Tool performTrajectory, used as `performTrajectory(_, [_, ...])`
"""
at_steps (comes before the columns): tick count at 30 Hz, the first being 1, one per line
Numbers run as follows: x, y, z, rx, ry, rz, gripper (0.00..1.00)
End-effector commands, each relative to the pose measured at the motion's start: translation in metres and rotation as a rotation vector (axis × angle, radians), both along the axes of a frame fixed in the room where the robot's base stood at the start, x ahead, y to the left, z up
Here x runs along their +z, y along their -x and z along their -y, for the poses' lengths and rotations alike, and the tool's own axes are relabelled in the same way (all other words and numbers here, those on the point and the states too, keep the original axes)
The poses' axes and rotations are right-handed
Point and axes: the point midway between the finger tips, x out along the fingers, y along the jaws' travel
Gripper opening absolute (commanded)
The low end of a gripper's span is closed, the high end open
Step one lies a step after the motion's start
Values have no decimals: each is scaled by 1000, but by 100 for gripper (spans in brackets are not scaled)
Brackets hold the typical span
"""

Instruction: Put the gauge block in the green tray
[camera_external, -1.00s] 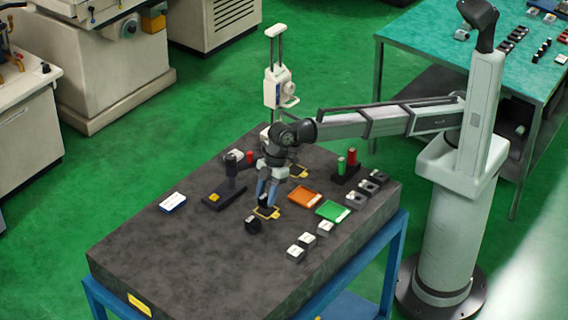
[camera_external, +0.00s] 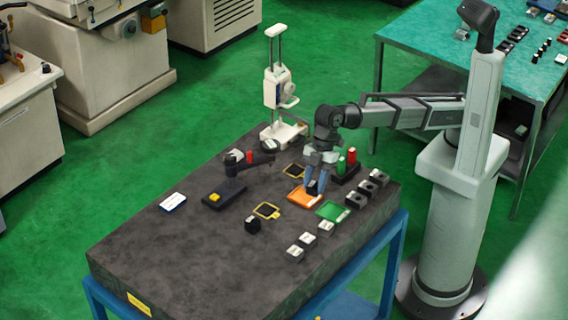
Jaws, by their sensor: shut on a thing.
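My gripper (camera_external: 317,186) is shut on a small dark block (camera_external: 312,188), which I take to be the gauge block. The fingers point down and hold it over the right part of the orange tray (camera_external: 294,199). I cannot tell its exact height above that tray. The green tray (camera_external: 331,211) lies flat just to the right and nearer the camera, with no block seen in it. The gripper is apart from the green tray.
Behind the gripper stands a dark rack with green and red cylinders (camera_external: 352,156). Dark blocks (camera_external: 366,187) line the slab's right edge, and pale-topped blocks (camera_external: 308,240) stand in front. A yellow-framed pad (camera_external: 267,210) and a black block (camera_external: 252,226) lie left.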

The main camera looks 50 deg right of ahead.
Motion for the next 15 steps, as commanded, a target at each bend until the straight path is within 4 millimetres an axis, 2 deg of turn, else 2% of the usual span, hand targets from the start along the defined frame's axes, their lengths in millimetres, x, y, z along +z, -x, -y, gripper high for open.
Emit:
performTrajectory(1, [-3, 12, 23, 1, -1, 2, 0])
performTrajectory(6, [-12, 18, 59, -41, -1, 1, 0])
performTrajectory(10, [-18, 18, 73, -84, -1, 1, 0])
performTrajectory(15, [-20, 17, 74, -141, -1, 1, 0])
